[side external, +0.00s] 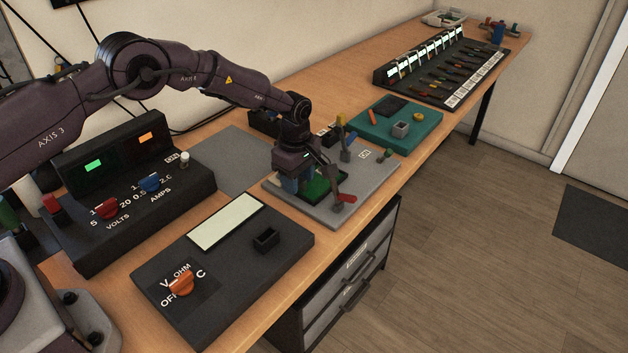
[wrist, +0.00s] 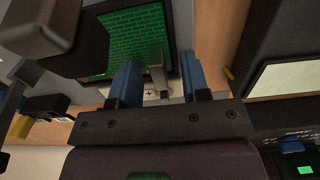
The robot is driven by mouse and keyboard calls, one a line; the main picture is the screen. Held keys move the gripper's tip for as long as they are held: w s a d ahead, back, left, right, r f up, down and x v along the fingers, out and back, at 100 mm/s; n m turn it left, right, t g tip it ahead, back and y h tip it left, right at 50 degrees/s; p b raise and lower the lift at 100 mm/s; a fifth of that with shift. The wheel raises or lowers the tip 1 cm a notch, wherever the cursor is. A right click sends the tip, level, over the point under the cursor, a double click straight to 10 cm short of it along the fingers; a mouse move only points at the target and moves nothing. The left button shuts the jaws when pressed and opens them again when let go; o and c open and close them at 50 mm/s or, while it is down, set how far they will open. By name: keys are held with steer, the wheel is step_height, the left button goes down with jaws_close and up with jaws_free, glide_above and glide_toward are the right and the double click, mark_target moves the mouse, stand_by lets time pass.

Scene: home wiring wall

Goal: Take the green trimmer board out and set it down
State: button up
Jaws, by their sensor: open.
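The green trimmer board (side external: 318,188) lies on the grey fixture plate (side external: 347,206), partly hidden by my gripper (side external: 298,184) in the side view. In the wrist view the board (wrist: 135,32) shows as a green patterned face in a dark frame, beyond the fingertips. My gripper (wrist: 157,64) is open, its two blue fingers apart. A grey upright piece (wrist: 156,68) shows between the fingers, at the board's edge; I cannot tell whether they touch it.
A black meter (side external: 285,264) lies in front of the fixture, and a black power supply (side external: 130,195) stands left. A teal mat (side external: 418,136) with small parts lies behind right, before a black rack (side external: 440,75). A bare grey mat (side external: 232,152) lies left of the fixture.

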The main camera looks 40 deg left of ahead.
steer(key=shift+c, duration=0.4)
jaws_close()
